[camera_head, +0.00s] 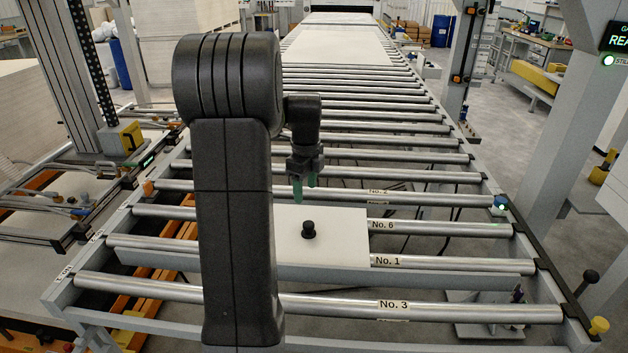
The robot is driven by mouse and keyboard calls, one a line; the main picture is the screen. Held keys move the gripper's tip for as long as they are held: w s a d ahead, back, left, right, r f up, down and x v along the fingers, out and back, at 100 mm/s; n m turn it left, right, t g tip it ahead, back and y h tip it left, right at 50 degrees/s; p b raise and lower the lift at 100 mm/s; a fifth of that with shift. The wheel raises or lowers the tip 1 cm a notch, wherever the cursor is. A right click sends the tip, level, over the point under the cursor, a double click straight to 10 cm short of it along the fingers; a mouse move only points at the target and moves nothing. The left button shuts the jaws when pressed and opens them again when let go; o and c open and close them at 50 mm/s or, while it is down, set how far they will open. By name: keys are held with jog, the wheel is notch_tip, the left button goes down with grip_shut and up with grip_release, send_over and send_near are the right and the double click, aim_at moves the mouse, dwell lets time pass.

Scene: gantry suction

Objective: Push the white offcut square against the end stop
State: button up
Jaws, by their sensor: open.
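The white offcut (345,240) lies flat on the rollers marked No. 6 and No. 1, with a black knob (308,231) standing on it. My arm hides its left part. A grey crossbar (420,281), apparently the end stop, runs just on the near side of roller No. 1. The offcut's near edge appears close to this bar and roughly parallel to it; I cannot tell whether they touch. My gripper (305,186), with green fingertips, is open and empty. It points down near the offcut's far edge, beyond the knob, and appears above the sheet.
The roller conveyor (400,185) runs away from me, with large white panels (350,46) farther along it. A black-knobbed lever (588,280) and a yellow knob (598,325) stand at the near right. Rollers right of the offcut are clear.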

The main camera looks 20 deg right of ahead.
aim_at(308, 223)
jog(key=shift+s+d+r, duration=0.2)
jog(key=shift+s+d, duration=0.1)
jog(key=shift+d, duration=0.05)
jog(key=shift+f, duration=0.1)
notch_tip(308, 223, down, 14)
jog(key=shift+r, duration=0.2)
dwell(0.3)
grip_shut()
